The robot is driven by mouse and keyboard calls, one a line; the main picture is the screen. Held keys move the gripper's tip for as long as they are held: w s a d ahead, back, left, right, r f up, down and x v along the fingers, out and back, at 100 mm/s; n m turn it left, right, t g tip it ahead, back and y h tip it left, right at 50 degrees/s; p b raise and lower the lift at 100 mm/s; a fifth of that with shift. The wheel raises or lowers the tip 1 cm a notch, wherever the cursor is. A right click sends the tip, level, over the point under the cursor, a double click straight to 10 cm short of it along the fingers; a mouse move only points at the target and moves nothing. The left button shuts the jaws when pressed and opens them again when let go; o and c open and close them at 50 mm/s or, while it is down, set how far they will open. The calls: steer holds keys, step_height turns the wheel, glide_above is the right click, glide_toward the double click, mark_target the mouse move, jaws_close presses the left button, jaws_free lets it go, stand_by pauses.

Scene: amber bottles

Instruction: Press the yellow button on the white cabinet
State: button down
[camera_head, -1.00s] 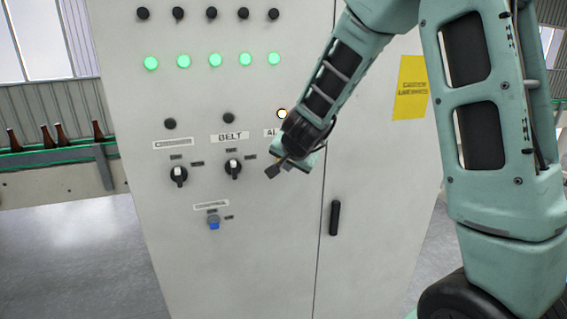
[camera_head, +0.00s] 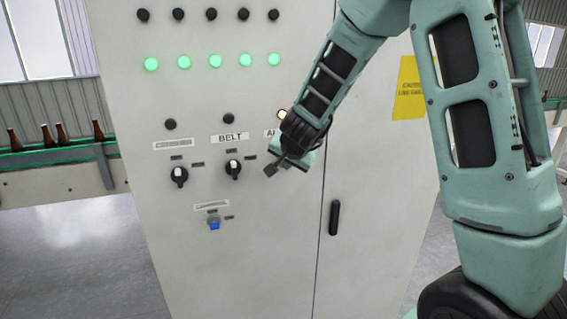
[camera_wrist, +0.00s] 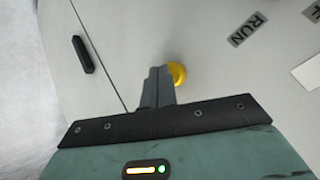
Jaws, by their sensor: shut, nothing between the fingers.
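The white cabinet (camera_head: 265,240) stands in front of me in the head view and fills much of the wrist view. The yellow button (camera_wrist: 178,73) shows in the wrist view as a round yellow knob, partly hidden behind my fingertips. In the head view my wrist hides it. My gripper (camera_wrist: 160,75) is shut and empty, its fingertips at the button's left edge in the wrist view. I cannot tell whether they touch it.
Two black rotary switches (camera_head: 233,168) and a blue button (camera_head: 214,224) sit left of my gripper. Green lamps (camera_head: 215,61) glow above. A black door handle (camera_head: 334,217) is at lower right. Brown bottles (camera_head: 61,132) stand on a conveyor at the left.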

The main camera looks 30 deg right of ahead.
steer(key=shift+w, duration=0.3)
steer(key=shift+s, duration=0.15)
stand_by(0.4)
steer(key=shift+s+a, duration=0.2)
steer(key=shift+s, duration=0.55)
steer(key=s, duration=0.2)
steer(key=s+a+b, duration=0.1)
steer(key=s, duration=0.1)
steer(key=shift+s+a, duration=0.2)
steer(key=shift+s, duration=0.2)
stand_by(0.5)
